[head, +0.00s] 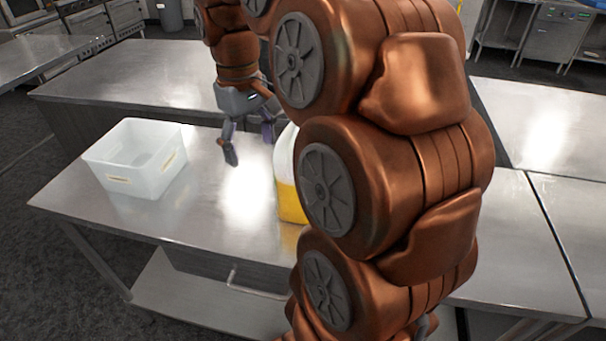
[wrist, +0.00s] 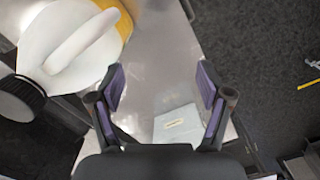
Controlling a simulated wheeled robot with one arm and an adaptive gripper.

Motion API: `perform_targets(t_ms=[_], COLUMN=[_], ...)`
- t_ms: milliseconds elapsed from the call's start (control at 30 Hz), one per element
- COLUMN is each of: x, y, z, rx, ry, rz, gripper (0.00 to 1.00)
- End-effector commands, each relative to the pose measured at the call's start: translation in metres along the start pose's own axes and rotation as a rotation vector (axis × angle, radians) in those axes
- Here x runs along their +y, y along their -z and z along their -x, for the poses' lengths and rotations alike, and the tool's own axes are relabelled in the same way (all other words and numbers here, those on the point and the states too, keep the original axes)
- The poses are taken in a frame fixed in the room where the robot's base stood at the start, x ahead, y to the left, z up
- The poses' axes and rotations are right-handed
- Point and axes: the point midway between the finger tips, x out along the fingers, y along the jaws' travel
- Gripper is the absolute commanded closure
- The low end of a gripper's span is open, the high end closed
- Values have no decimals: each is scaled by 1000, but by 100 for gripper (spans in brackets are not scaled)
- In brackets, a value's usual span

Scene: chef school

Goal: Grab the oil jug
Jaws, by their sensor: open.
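The oil jug (head: 289,190) stands on the steel table, partly hidden behind my arm in the head view. It has a whitish upper body with yellow oil in the lower part. In the wrist view the jug (wrist: 62,50) fills the upper left, with its pale handle and black cap showing. My gripper (head: 250,146) is open and empty, to the left of the jug in the head view. In the wrist view my gripper's fingers (wrist: 160,88) have purple pads, and the jug lies left of the left finger, outside the gap.
A white plastic bin (head: 120,180) stands on the left part of the table (head: 200,225); it also shows between the fingers in the wrist view (wrist: 176,124). The tabletop between bin and jug is clear. Another steel table (head: 120,75) stands behind.

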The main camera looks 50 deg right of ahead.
Motion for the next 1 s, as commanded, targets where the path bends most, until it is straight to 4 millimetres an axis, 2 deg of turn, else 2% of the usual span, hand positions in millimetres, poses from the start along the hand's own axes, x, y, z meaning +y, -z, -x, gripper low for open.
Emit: perform_targets(t_ms=[33, 200, 400, 500, 700, 1000], x=[18, 70, 120, 138, 151, 150], y=[7, 14, 10, 7, 3, 4], z=[15, 47, 73, 82, 85, 62], rx=[10, 27, 43, 49, 53, 52], ry=[0, 0, 0, -2, -3, -2], rz=[-20, -65, -116, -136, -151, -149], gripper=[22, 22, 22, 22, 22, 22])
